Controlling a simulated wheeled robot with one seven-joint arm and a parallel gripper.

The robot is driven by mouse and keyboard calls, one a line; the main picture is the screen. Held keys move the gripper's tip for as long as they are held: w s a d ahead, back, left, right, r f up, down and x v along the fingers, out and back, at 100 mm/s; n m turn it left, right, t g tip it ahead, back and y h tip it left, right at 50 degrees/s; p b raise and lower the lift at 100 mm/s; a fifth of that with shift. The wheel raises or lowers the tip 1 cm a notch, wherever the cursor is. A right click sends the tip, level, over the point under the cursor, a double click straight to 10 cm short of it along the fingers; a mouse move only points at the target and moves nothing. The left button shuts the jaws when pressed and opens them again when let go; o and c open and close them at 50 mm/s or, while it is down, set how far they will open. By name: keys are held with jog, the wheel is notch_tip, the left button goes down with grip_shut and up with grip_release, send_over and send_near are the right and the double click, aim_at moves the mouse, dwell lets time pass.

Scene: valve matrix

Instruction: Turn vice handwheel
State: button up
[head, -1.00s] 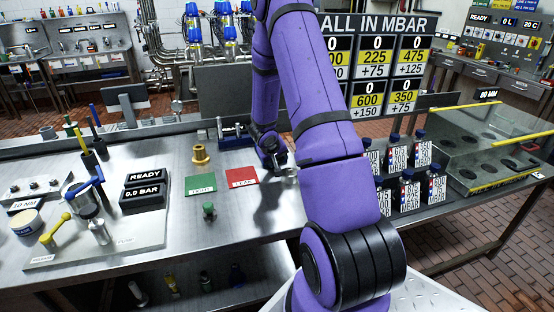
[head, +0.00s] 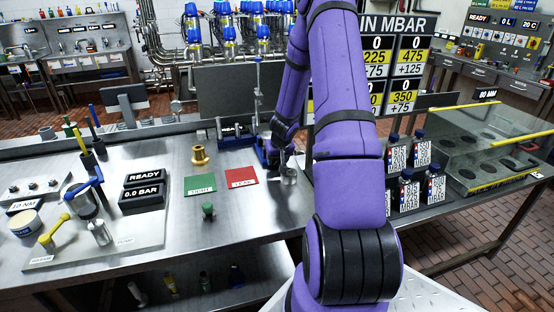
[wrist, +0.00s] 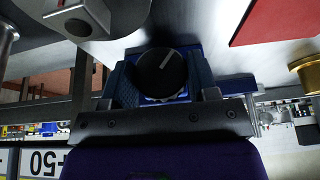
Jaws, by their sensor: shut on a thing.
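The handwheel (wrist: 162,72) is a round black knob with a white line across its face, seen in the middle of the wrist view. My gripper (wrist: 160,80) is shut on it, with a finger pad on each side of the knob. Blue parts of the vice show around and behind the knob. In the head view, the blue vice (head: 262,152) stands toward the back of the bench, right of the red card. My gripper (head: 284,156) is low beside it there, and the handwheel is hidden by my wrist.
A metal cup-like part (head: 288,176) stands just in front of my gripper. A red card (head: 242,177), a green card (head: 200,185) and a brass fitting (head: 200,155) lie to the left. Several labelled bottles (head: 409,190) stand on the right. The front middle of the bench is fairly clear.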

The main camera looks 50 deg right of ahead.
jog(key=shift+s+d+m+t+y, duration=0.15)
jog(key=shift+m+t+y, duration=0.1)
jog(key=shift+t+y, duration=0.55)
jog(key=shift+d+m+t+y, duration=0.2)
jog(key=shift+t+y, duration=0.3)
jog(key=shift+y, duration=0.5)
jog(key=shift+f+m+t+y, duration=0.1)
jog(key=shift+m+t+y, duration=0.15)
jog(key=shift+t+y, duration=0.45)
jog(key=shift+y, duration=0.3)
jog(key=o, duration=0.9)
jog(key=shift+o, duration=0.2)
jog(key=shift+a, duration=0.1)
jog(key=shift+a+n+g+h, duration=0.2)
jog(key=shift+n+g+h, duration=0.3)
jog(key=shift+g+h, duration=1.15)
jog(key=shift+w+a+h, duration=0.1)
jog(key=shift+w+h, duration=0.1)
jog(key=shift+h, duration=0.45)
